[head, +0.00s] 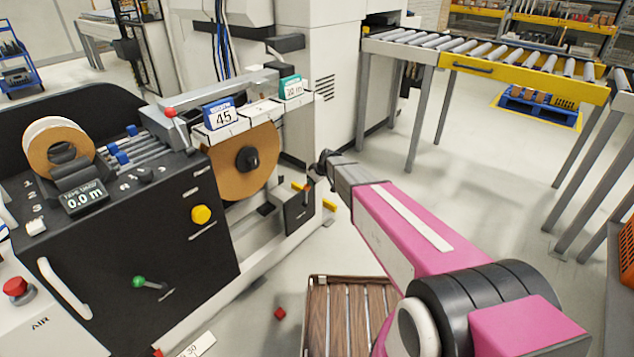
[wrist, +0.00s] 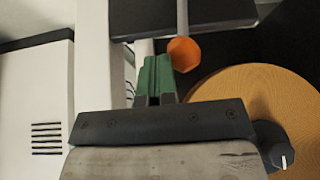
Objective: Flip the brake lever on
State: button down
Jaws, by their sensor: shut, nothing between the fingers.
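In the wrist view, a lever with an orange faceted knob (wrist: 184,54) on a thin grey rod shows just right of my gripper (wrist: 154,78). I take it to be the brake lever, though no label on it can be read. My green fingertips are together with nothing between them. The knob looks close beside them, and I cannot tell whether they touch. In the head view, my gripper (head: 309,184) is at the right side of the edge bander, past the large tan roll (head: 236,178). The lever is hard to make out there.
The tan roll (wrist: 262,105) and its black hub knob (wrist: 279,152) lie right of my fingers in the wrist view. The machine's black panel has a green-knobbed lever (head: 139,282) and a yellow button (head: 201,215). A roller conveyor (head: 480,65) stands at the back right.

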jog(key=s, duration=0.1)
jog(key=s+a+t+h, duration=0.1)
jog(key=a+t, duration=0.1)
jog(key=shift+s+r+n+h, duration=0.25)
jog(key=shift+s+n+h, duration=0.05)
jog(key=shift+s+n, duration=0.1)
jog(key=shift+s+a+f, duration=0.25)
jog(key=shift+s+a, duration=0.55)
jog(key=shift+s, duration=0.15)
jog(key=shift+s+a+f, duration=0.2)
jog(key=shift+s+a, duration=0.55)
jog(key=shift+s, duration=0.2)
jog(key=shift+s+a+f, duration=0.1)
send_near(307, 186)
jog(key=s+a+r, duration=0.2)
jog(key=s, duration=0.3)
jog(key=shift+s+r, duration=0.2)
jog(key=shift+r, duration=0.2)
